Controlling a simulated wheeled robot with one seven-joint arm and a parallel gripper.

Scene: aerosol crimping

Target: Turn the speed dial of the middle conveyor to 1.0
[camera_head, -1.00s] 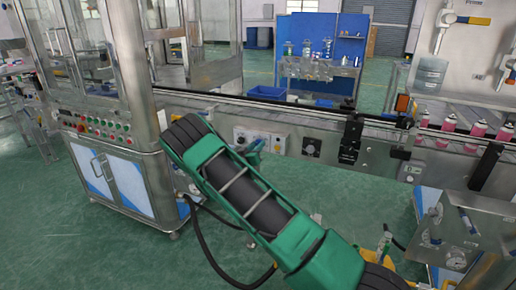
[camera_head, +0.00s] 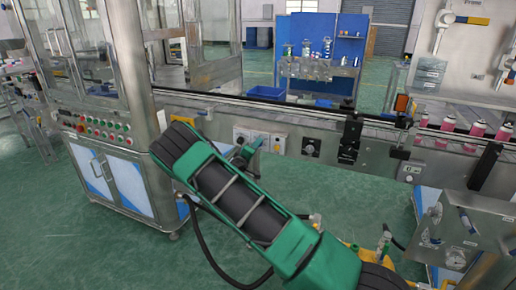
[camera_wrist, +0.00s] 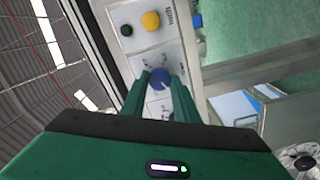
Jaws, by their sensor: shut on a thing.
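The speed dial is a blue round knob (camera_wrist: 160,77) on a pale control plate in the wrist view. Markings surround it, too small and tilted to read, so I cannot tell its setting. My gripper (camera_wrist: 160,92) has its two green fingers closed on either side of the knob. In the head view my gripper (camera_head: 248,150) reaches the middle conveyor's front (camera_head: 205,108) at the white control panel (camera_head: 272,140). The blue knob cannot be made out there.
In the wrist view a yellow button (camera_wrist: 151,21) and a dark button (camera_wrist: 126,30) sit close by on the plate. A black knob (camera_head: 311,147) and a black bracket (camera_head: 350,138) are to the right on the conveyor. A steel cabinet (camera_head: 125,185) stands left. Green floor lies below.

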